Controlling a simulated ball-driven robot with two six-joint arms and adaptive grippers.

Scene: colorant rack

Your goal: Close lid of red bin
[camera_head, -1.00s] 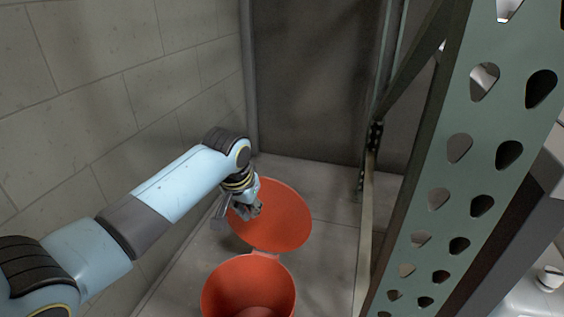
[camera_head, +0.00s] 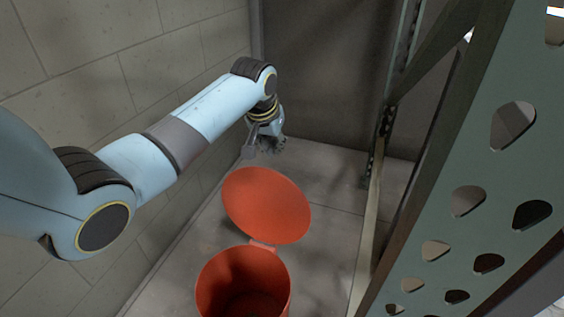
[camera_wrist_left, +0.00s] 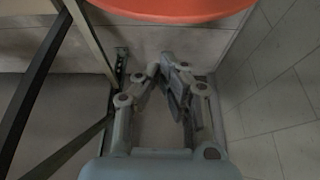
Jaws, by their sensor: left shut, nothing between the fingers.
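The red bin (camera_head: 210,284) stands on the floor at the bottom centre of the head view, with its mouth open. Its round red lid (camera_head: 266,204) is swung open on the far side, joined by a small hinge (camera_head: 263,246). My left gripper (camera_head: 272,150) is beyond the lid's far edge, above the floor and apart from the lid. In the left wrist view its fingers (camera_wrist_left: 168,68) are shut and empty. The lid's red edge (camera_wrist_left: 175,14) crosses the top of that view. My right gripper is not in view.
A green perforated rack post (camera_head: 470,170) fills the right side, with a thin upright and braces (camera_head: 378,190) nearer the bin. A block wall (camera_head: 100,70) runs along the left. Grey floor (camera_head: 325,200) is clear right of the lid.

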